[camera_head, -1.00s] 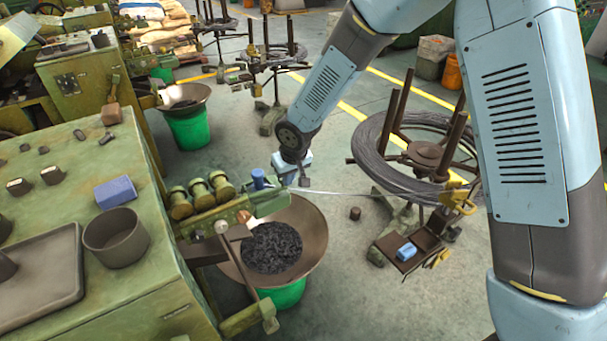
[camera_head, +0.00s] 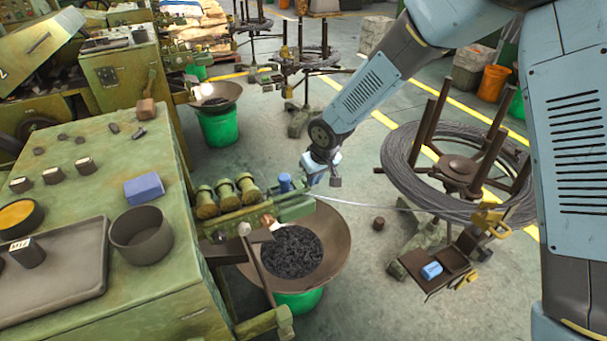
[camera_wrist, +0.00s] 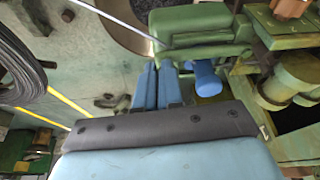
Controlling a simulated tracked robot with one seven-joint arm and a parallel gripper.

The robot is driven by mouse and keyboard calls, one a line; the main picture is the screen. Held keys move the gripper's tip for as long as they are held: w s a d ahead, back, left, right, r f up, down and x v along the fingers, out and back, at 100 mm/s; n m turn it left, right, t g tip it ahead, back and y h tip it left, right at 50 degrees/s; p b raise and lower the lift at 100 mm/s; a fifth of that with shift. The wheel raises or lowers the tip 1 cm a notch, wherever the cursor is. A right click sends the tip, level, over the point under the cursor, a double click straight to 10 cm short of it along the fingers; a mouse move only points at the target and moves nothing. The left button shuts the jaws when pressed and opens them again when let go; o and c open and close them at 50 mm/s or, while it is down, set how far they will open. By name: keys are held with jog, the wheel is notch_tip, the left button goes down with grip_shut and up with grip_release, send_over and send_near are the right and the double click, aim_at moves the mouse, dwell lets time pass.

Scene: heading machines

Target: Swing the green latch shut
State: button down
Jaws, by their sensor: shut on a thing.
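The green latch (camera_head: 296,209) is a small block at the outer end of the machine's row of rollers, above the bowl's rim. In the wrist view the green block (camera_wrist: 195,28) fills the top centre. A blue knob (camera_head: 285,182) stands beside it and also shows in the wrist view (camera_wrist: 206,80). My gripper (camera_head: 314,178) reaches down just beyond the latch. In the wrist view its two blue fingers (camera_wrist: 158,70) are close together, with their tips at the latch's lower edge. They are shut on the latch; the exact contact is mostly hidden.
A wide bowl (camera_head: 335,268) of dark parts sits below the latch on a green bucket (camera_head: 298,304). A wire (camera_head: 380,204) runs from the latch area to a coil stand (camera_head: 395,180) at right. Green rollers (camera_head: 226,194) lie to the left. Open floor shows between bowl and stand.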

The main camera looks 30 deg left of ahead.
jog(key=shift+w, duration=0.1)
jog(key=shift+d+f, duration=0.1)
jog(key=shift+d, duration=0.2)
jog(key=s+d+r, duration=0.3)
jog(key=d+r, duration=0.2)
jog(key=r, duration=0.5)
jog(key=shift+s+d, duration=0.25)
jog(key=shift+d, duration=0.1)
jog(key=shift+r, duration=0.1)
